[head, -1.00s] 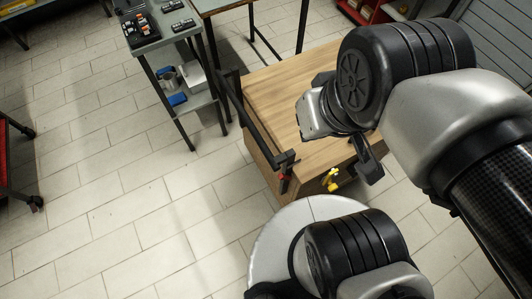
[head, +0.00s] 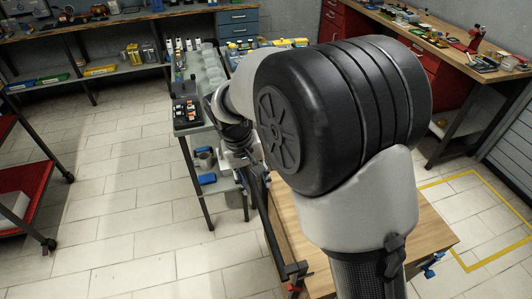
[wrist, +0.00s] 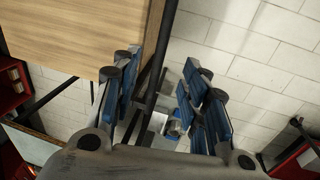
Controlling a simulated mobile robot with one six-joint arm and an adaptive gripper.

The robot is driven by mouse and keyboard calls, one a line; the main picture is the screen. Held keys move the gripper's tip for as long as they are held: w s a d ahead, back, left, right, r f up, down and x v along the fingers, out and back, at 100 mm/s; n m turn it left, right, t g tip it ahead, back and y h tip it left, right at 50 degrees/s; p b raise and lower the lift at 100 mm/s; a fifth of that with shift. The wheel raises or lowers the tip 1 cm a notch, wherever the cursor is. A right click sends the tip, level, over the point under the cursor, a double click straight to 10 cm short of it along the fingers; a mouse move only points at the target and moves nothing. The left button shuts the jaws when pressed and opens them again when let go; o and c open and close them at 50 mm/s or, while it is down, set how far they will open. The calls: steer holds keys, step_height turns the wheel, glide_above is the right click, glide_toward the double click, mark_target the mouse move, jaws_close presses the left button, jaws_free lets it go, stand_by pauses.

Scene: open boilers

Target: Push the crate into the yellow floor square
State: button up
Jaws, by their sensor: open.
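The yellow floor square (head: 450,179) is an outline on the tiles at the right, beyond the block and partly cut off. My gripper (wrist: 160,72) is open, its blue-padded fingers apart, beside the block's left edge. A dark bar shows between the fingers; contact cannot be told.
A dark clamp (head: 270,225) runs along the block's left side. A grey shelf table (head: 205,120) with small parts stands close to my gripper. A red cart (head: 35,185) is at far left, benches line the back and right. Tiled floor at left is clear.

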step_height(320, 180, down, 2)
steer(key=a, duration=0.1)
steer(key=b, duration=0.5)
glide_toward(263, 213)
steer(key=f, duration=0.3)
steer(key=d+f, duration=0.1)
steer(key=f, duration=0.5)
steer(key=shift+w+d, duration=0.2)
steer(key=shift+w, duration=0.1)
steer(key=shift+c, duration=0.3)
jaws_close()
